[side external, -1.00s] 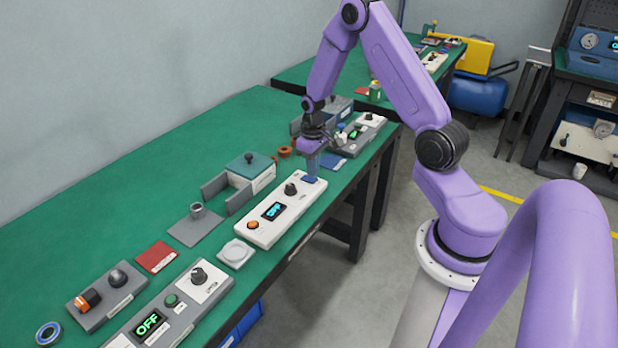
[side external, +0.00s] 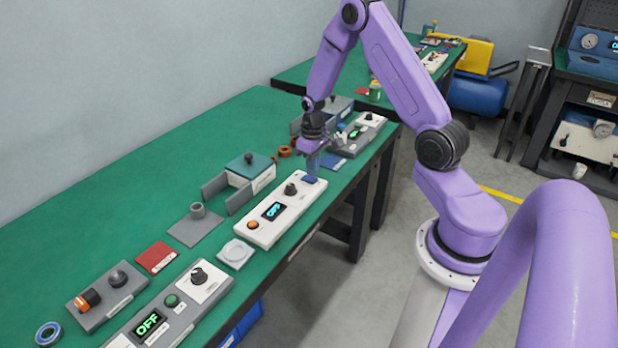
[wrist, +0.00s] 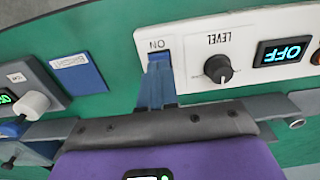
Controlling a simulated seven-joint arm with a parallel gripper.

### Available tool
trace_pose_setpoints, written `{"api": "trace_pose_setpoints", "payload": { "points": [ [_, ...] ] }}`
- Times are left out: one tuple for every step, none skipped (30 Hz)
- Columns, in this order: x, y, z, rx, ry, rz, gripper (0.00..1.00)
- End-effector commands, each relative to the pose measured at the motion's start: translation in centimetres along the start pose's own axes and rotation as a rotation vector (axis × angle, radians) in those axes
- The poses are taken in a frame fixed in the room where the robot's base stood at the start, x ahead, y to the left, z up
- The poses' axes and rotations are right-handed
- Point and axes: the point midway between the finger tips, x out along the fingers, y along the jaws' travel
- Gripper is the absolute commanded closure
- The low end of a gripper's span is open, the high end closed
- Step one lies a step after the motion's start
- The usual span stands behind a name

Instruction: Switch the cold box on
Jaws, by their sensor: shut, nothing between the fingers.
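The white control panel (side external: 265,232) lies on the green bench, with a display (side external: 272,211) reading OFF. In the wrist view the display (wrist: 284,53) also reads OFF, beside a black knob (wrist: 218,68) marked LEVEL. A blue rocker switch (side external: 313,181) is at the panel's far end, and the wrist view shows part of it (wrist: 159,57) beside the word ON. My gripper (side external: 311,174) is shut and empty, its fingertips (wrist: 157,72) right over the switch and partly hiding it. I cannot tell whether they touch it. A box with a teal lid (side external: 249,164) stands behind the panel.
A grey panel (side external: 350,139) with a lit display and a blue plate (wrist: 78,72) lie close beyond the switch. Another panel with an OFF display (side external: 149,324) is near the front. An orange button (side external: 253,225) is on the white panel.

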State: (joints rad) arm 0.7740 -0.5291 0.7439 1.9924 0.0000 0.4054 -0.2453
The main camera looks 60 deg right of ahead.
Motion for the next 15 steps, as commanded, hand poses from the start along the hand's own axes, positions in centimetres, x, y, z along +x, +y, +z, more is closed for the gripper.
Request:
{"api": "trace_pose_setpoints", "payload": {
  "points": [
    [0.06,0.00,0.00,0.000,0.000,0.000,1.00],
    [0.10,0.00,0.00,0.000,0.000,0.000,1.00],
    [0.16,0.00,0.00,0.000,0.000,0.000,1.00],
    [0.20,0.00,-0.01,0.000,0.000,0.000,1.00],
    [0.23,0.00,-0.01,0.000,0.000,0.000,1.00],
    [0.28,0.00,-0.01,0.000,0.000,0.000,1.00],
    [0.32,0.00,-0.02,0.000,0.000,0.000,1.00],
    [0.36,0.00,-0.02,0.000,0.000,0.000,1.00],
    [0.40,0.00,-0.02,0.000,0.000,0.000,1.00],
    [0.44,0.00,-0.02,0.000,0.000,0.000,1.00],
    [0.48,0.00,-0.03,0.000,0.000,0.000,1.00],
    [0.53,0.00,-0.03,0.000,0.000,0.000,1.00],
    [0.56,0.00,-0.03,0.000,0.000,0.000,1.00],
    [0.60,0.00,-0.03,0.000,0.000,0.000,1.00],
    [0.65,0.00,-0.03,0.000,0.000,0.000,1.00]
  ]
}}
